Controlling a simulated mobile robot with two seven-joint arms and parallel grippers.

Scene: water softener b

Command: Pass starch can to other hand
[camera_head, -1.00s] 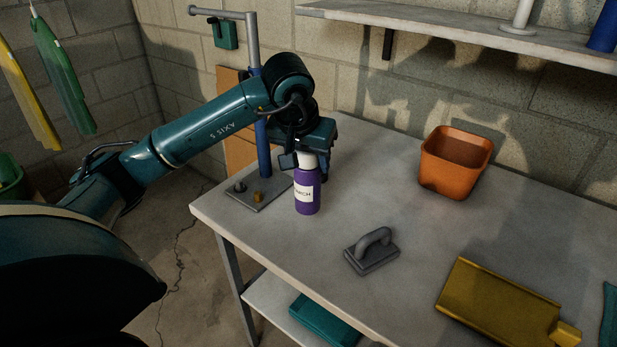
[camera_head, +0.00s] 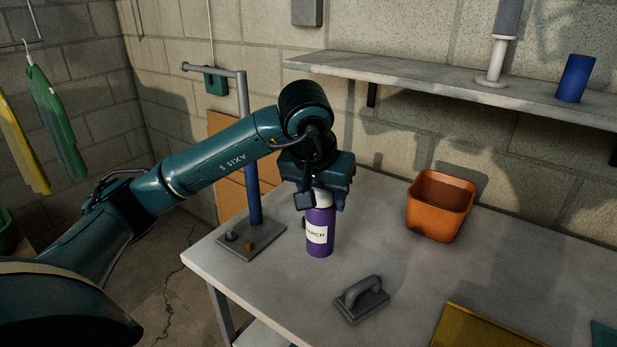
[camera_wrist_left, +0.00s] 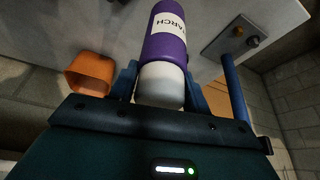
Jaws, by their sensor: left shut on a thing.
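The starch can (camera_head: 320,232) is purple with a white label and a white cap. It is upright at the left part of the grey table, its cap up in my left gripper (camera_head: 321,198). The left gripper points down and is shut on the can's white cap. In the left wrist view, the cap (camera_wrist_left: 161,84) sits between the two fingers (camera_wrist_left: 162,88) and the purple body (camera_wrist_left: 165,38) extends beyond. I cannot tell whether the can's base touches the table. My right gripper is in no view.
A metal stand with a blue post (camera_head: 253,190) is left of the can. A grey handled block (camera_head: 362,300) lies in front to the right. An orange bin (camera_head: 438,215) stands further right, with a yellow tray (camera_head: 485,330) nearer. A shelf (camera_head: 450,85) runs above the table.

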